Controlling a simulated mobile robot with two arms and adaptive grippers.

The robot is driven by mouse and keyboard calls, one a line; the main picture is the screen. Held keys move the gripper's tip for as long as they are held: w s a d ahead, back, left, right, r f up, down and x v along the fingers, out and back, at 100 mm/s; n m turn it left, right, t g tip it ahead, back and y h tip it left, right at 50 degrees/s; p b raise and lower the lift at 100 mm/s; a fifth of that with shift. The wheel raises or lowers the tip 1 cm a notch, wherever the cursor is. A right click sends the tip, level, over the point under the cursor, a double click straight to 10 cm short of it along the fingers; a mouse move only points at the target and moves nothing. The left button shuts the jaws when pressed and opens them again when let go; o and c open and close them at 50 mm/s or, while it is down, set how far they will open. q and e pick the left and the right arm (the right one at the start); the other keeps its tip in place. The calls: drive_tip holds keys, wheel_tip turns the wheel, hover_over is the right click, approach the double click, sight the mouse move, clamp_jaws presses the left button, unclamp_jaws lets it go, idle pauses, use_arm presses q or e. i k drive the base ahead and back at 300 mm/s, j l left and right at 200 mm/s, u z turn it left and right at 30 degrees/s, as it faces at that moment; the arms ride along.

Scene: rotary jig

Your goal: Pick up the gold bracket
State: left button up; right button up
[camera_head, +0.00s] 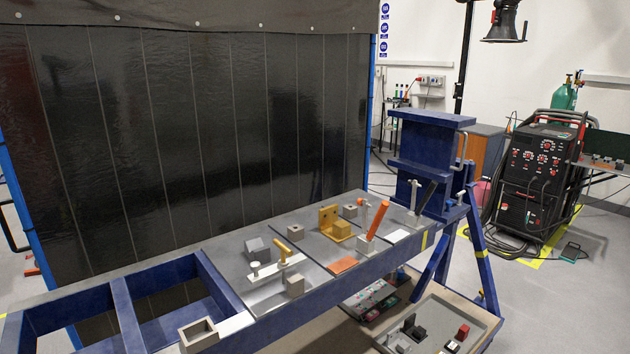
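The gold bracket (341,230) sits on the grey top of the blue jig table, right of the middle of the head view. It has an upright plate with holes and a block-like part in front of it. Nothing is seen holding it, though the fixture just right of it partly crowds its near side. Neither of my grippers shows in this view.
A clamp with an orange handle (374,219) stands just right of the bracket. Another clamp with a yellow handle (281,247) and grey blocks (256,248) lie to the left. A blue column (431,160) rises at the table's right end. A dark welding curtain (200,140) hangs behind.

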sight(339, 231)
drive_tip(key=i+l+u, duration=0.1)
drive_tip(key=u, duration=1.15)
drive_tip(key=l+u, duration=0.25)
drive_tip(key=l, duration=0.25)
drive_tip(key=l+u, duration=0.25)
drive_tip(key=l, duration=0.25)
drive_tip(key=k+l+u, duration=0.1)
drive_tip(key=l+u, duration=0.15)
drive_tip(key=l, duration=0.25)
drive_tip(key=k+l+u, duration=0.1)
drive_tip(key=l+u, duration=0.15)
drive_tip(key=l, duration=0.25)
drive_tip(key=k+l+u, duration=0.25)
drive_tip(key=l, duration=0.2)
drive_tip(key=i+l, duration=0.05)
drive_tip(key=i, duration=0.05)
